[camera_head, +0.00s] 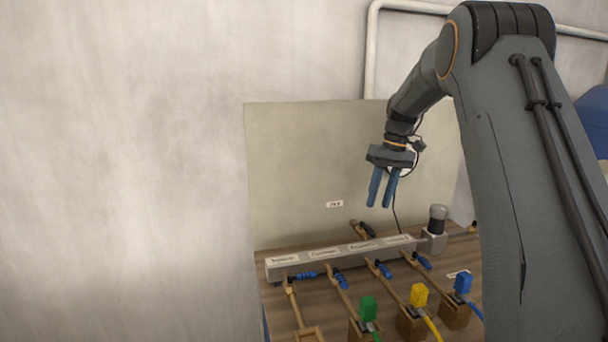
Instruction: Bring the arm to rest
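My gripper (383,188) hangs from my arm in the upper right of the head view, with its blue fingers pointing down. It is in the air above the bench, in front of the beige back panel. A narrow gap shows between the two fingers, and nothing is seen between them. My arm rises from the lower right, bends at the top and reaches down to the left. The gripper is apart from the things on the bench below.
A wooden bench (320,292) carries a long grey labelled bar (340,257) with blue-marked wooden rods. Green (368,308), yellow (419,295) and blue (463,283) connectors stand on wooden blocks. A dark-capped cylinder (438,219) stands at the bar's right end. A beige panel (300,170) stands behind.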

